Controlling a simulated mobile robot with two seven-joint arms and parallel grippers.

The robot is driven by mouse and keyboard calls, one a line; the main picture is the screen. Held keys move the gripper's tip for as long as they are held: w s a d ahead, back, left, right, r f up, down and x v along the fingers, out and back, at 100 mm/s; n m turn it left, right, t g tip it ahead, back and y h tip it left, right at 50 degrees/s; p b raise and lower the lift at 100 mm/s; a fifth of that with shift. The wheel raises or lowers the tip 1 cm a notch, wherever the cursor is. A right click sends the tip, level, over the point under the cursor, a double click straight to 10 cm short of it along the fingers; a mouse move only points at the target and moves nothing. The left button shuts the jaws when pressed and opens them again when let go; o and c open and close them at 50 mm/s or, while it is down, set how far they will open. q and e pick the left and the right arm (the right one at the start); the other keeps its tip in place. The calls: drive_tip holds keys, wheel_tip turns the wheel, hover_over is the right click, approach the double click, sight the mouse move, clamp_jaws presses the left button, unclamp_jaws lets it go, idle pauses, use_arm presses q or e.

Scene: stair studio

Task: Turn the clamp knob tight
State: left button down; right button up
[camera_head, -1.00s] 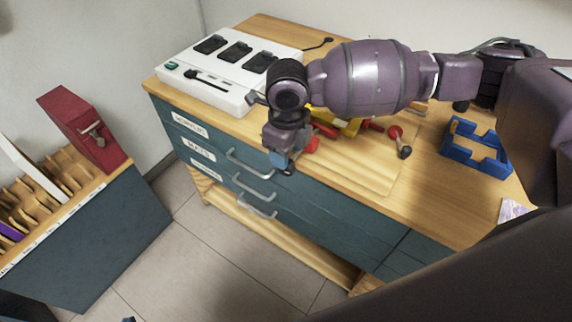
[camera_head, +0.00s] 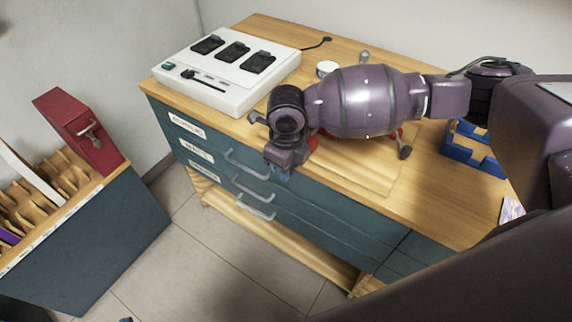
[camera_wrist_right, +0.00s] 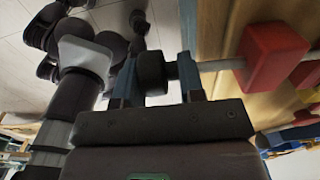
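The clamp shows in the right wrist view as a red block (camera_wrist_right: 270,57), with a pale metal rod running left to a dark round knob (camera_wrist_right: 152,73). My right gripper (camera_wrist_right: 158,82) has its two fingers on either side of this knob. The knob is close to the left finger, and a small gap shows before the right finger. In the head view my right gripper (camera_head: 278,172) is at the workbench's front edge, beside a red clamp part (camera_head: 313,144). The gripper and forearm hide most of the clamp and the knob. My left gripper is not in view.
A white charger unit (camera_head: 225,98) stands on the workbench (camera_head: 440,195) at the back left. A blue holder (camera_head: 472,158) and another dark knob (camera_head: 405,152) are to the right. Drawer handles (camera_head: 253,188) stick out below the front edge. A red box (camera_head: 78,125) stands left.

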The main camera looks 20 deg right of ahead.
drive_tip(key=shift+s+a, duration=0.2)
drive_tip(key=shift+s, duration=0.05)
drive_tip(key=shift+c, duration=0.3)
drive_tip(key=shift+t+y, duration=0.3)
drive_tip(key=shift+s+t+y+p, duration=0.15)
drive_tip(key=shift+t+y+p, duration=0.25)
drive_tip(key=shift+s+f+t+y, duration=0.1)
drive_tip(key=shift+t+y, duration=0.3)
drive_tip(key=shift+t, duration=0.2)
drive_tip(key=shift+s+f+t+y+p, duration=0.15)
drive_tip(key=shift+t+y+p, duration=0.4)
drive_tip(key=shift+t+y, duration=0.65)
drive_tip(key=o, duration=0.7)
drive_tip(key=shift+a, duration=0.1)
